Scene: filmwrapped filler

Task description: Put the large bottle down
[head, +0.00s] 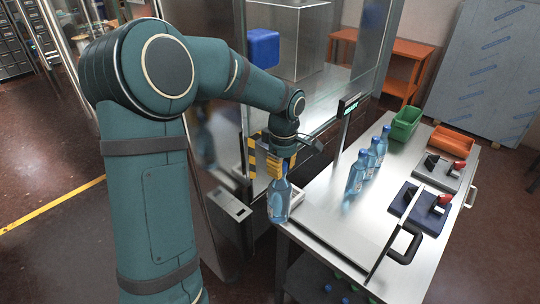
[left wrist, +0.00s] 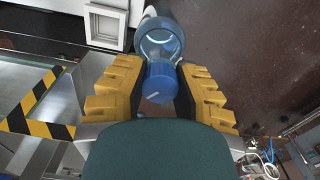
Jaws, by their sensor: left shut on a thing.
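A large clear blue bottle (head: 279,203) with a blue cap hangs upright at the left edge of the metal table (head: 330,225) in the head view. My left gripper (head: 280,168) is shut on its upper part. In the left wrist view, the bottle (left wrist: 163,45) is between the two yellow fingers of my left gripper (left wrist: 158,85), with its blue cap towards the camera. I cannot tell whether the bottle's base touches anything. My right gripper is not in view.
Several blue bottles (head: 356,172) stand in a row on the table. A glass-walled machine (head: 330,90) stands behind. Bare tabletop lies in front of the row.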

